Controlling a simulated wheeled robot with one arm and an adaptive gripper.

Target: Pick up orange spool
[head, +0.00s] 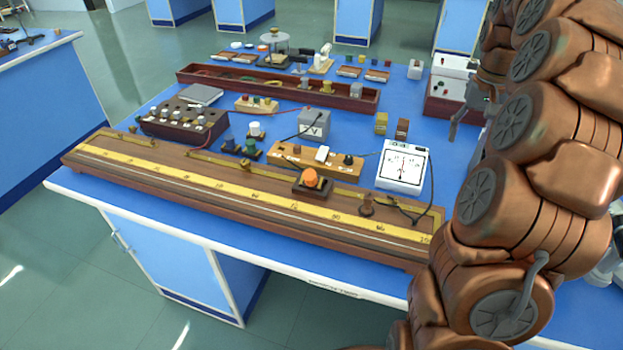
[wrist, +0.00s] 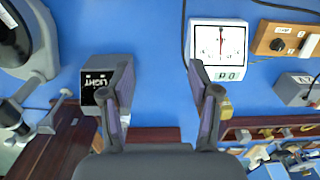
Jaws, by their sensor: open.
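The orange spool (head: 311,177) stands on a small dark block on top of the long wooden scale board (head: 205,187), right of the board's middle, in the head view. It does not show in the wrist view. My gripper (wrist: 161,68) is open and empty, with its two fingers spread over the blue bench top. In the head view my gripper (head: 460,122) is partly hidden by my arm, at the right side of the bench, well apart from the spool and farther back.
A white dial meter (head: 402,165) stands right of the spool; it also shows in the wrist view (wrist: 219,42). A wooden terminal strip (head: 340,168) and a grey V box (head: 313,124) stand behind the spool. A grey LIGHT box (wrist: 106,85) is beside my left finger. Dark cables cross nearby.

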